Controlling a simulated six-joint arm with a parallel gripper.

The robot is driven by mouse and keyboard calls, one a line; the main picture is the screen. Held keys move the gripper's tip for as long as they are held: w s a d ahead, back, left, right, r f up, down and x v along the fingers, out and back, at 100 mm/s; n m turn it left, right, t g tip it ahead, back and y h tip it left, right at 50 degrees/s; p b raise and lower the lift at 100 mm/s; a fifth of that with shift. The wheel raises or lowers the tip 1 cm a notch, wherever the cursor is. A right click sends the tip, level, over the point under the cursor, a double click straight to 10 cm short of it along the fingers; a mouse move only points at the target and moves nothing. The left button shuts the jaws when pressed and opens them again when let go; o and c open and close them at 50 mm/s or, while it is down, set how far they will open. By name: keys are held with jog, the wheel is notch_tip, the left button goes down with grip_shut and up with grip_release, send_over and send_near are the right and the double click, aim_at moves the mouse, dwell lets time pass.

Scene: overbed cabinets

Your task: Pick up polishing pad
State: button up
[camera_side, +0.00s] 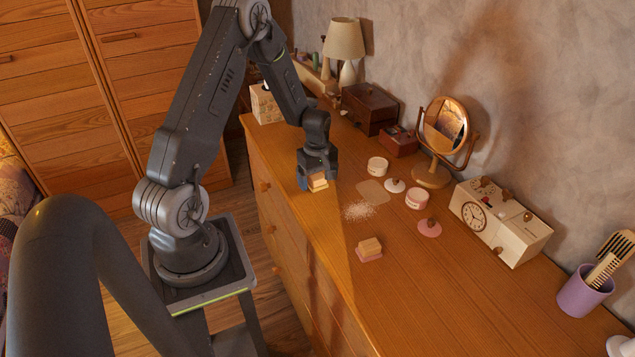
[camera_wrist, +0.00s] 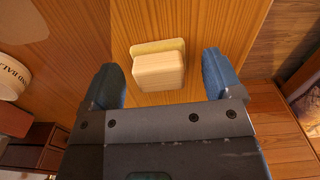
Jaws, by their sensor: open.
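A polishing pad (camera_side: 318,182) with a pale wooden block on a yellowish base is on the dresser top near its front edge. My gripper (camera_side: 316,174) is right at this pad, pointing down. In the wrist view the pad (camera_wrist: 158,70) shows in the gap between the two blue fingertips of my gripper (camera_wrist: 160,62), with clear space on both sides. The fingers are apart and do not touch it. A second, similar block on a pink base (camera_side: 369,254) lies farther along the dresser, nearer the camera.
A tan cloth or mat (camera_side: 373,192), spilled white powder (camera_side: 359,210), a white jar (camera_side: 377,167) and a pink jar (camera_side: 416,198) lie right of my gripper. A mirror (camera_side: 444,130) and a clock box (camera_side: 500,222) stand by the wall.

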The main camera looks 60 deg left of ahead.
aim_at(318, 176)
jog(key=shift+f, duration=0.4)
jog(key=shift+c, duration=0.2)
jog(key=c, duration=1)
jog(key=shift+r, duration=0.15)
notch_tip(318, 176, up, 4)
jog(key=shift+r, duration=0.2)
jog(key=s+a+r, duration=0.2)
jog(key=s, duration=0.1)
jog(key=s+a+r, duration=0.1)
jog(key=s+r, duration=0.1)
jog(key=s, duration=0.1)
jog(key=s+a+r, duration=0.2)
jog(key=s, duration=0.2)
jog(key=shift+s+a+r, duration=0.1)
jog(key=shift+a+r, duration=0.1)
jog(key=shift+a, duration=0.1)
